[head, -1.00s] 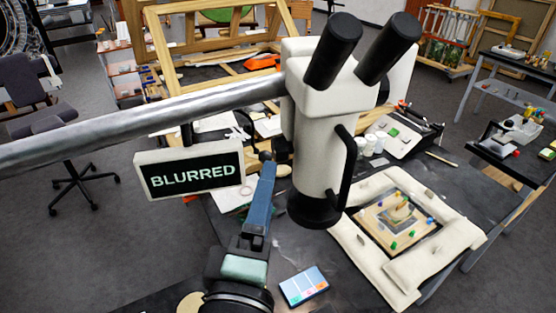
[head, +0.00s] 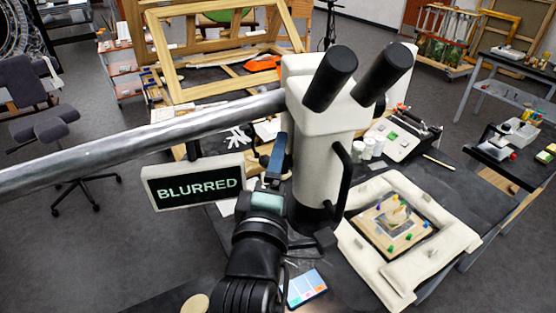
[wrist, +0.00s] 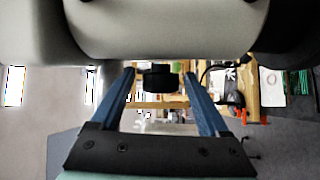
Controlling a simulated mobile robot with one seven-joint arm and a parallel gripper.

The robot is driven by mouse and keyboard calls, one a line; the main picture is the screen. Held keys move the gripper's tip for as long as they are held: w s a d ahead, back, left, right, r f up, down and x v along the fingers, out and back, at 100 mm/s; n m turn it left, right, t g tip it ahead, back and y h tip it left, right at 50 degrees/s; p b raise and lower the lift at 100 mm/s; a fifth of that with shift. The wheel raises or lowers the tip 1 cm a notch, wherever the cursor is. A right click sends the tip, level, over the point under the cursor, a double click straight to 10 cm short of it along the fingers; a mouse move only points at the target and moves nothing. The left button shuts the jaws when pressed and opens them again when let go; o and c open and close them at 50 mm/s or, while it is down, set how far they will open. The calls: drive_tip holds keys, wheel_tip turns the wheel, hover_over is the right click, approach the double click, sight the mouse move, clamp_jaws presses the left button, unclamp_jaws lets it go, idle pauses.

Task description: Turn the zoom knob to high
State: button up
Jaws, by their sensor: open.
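The white microscope (head: 318,165) with two black eyepieces hangs from a thick metal boom. My gripper (head: 277,145) is raised against the left side of its body in the head view. In the wrist view my gripper (wrist: 158,73) is open, with one blue finger on each side of a black knob (wrist: 158,84) under the white microscope housing (wrist: 160,30). Gaps show between the knob and both fingers. The knob is not clear in the head view, and I cannot read its setting. A sign (head: 195,181) reads "BLURRED".
The metal boom (head: 130,140) crosses left of the microscope, above my arm. A painted fragment (head: 395,222) lies on a board within pale cushions (head: 440,240) on the dark table. A tablet (head: 305,288) lies near the table's front. Jars (head: 370,148) stand behind.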

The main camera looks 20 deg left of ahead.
clamp_jaws()
drive_tip(key=f+t+b, duration=0.1)
drive_tip(key=b, duration=0.2)
drive_tip(key=shift+m, duration=0.3)
drive_tip(key=m+t+b, duration=0.1)
drive_tip(key=t+b, duration=0.1)
drive_tip(key=b, duration=0.6)
drive_tip(key=shift+t+b, duration=0.4)
drive_tip(key=shift+r+m+b, duration=0.1)
drive_tip(key=shift+m+b, duration=0.2)
drive_tip(key=shift+b, duration=0.2)
drive_tip(key=shift+r+t+b, duration=0.3)
drive_tip(key=shift+t+b, duration=0.1)
drive_tip(key=shift+b, duration=0.1)
unclamp_jaws()
